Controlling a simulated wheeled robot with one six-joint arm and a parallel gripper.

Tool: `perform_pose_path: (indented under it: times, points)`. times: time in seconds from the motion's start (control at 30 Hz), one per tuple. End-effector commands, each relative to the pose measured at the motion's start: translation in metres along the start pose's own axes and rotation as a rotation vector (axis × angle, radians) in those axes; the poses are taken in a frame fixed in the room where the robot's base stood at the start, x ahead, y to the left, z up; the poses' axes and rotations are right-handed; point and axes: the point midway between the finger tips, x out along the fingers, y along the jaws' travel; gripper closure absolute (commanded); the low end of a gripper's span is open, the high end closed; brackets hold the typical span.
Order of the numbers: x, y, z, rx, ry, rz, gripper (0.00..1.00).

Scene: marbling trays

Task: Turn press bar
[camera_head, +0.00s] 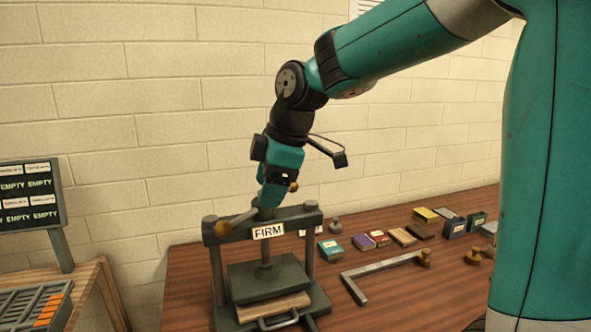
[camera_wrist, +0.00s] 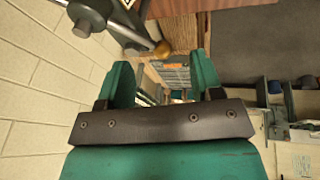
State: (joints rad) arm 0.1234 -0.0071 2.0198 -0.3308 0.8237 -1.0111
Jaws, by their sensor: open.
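A dark grey screw press (camera_head: 265,278) stands on the table with a "FIRM" label on its crossbeam. Its press bar (camera_head: 240,219) crosses the top of the screw at a slant, with a brass ball at the lower left end and another brass ball at the right, beside my gripper. My gripper (camera_head: 266,196) points down over the top of the screw and hides the bar's middle.
Several small coloured boxes (camera_head: 331,249) and a metal square (camera_head: 378,269) lie on the brown table (camera_head: 190,290) right of the press. A board with "EMPTY" labels (camera_head: 28,200) and a slotted rack (camera_head: 35,303) stand at the left. A brick wall is close behind.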

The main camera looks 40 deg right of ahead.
Motion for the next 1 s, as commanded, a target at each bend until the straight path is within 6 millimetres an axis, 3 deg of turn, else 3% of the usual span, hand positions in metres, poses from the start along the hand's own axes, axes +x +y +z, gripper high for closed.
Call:
perform_pose_path:
  times: [0.03, 0.1, 0.2, 0.3, 0.43, 0.57, 1.0]
  points:
    - [-0.021, 0.039, 0.014, -0.062, -0.024, 0.042, 0.4]
    - [-0.039, 0.08, 0.035, -0.17, -0.062, 0.089, 0.4]
    - [-0.059, 0.121, 0.063, -0.292, -0.113, 0.132, 0.4]
    - [-0.071, 0.144, 0.082, -0.37, -0.15, 0.151, 0.4]
    - [-0.071, 0.155, 0.091, -0.413, -0.168, 0.158, 0.4]
    - [-0.054, 0.158, 0.092, -0.419, -0.168, 0.155, 0.4]
    - [0.042, 0.175, 0.103, -0.419, -0.167, 0.153, 0.4]
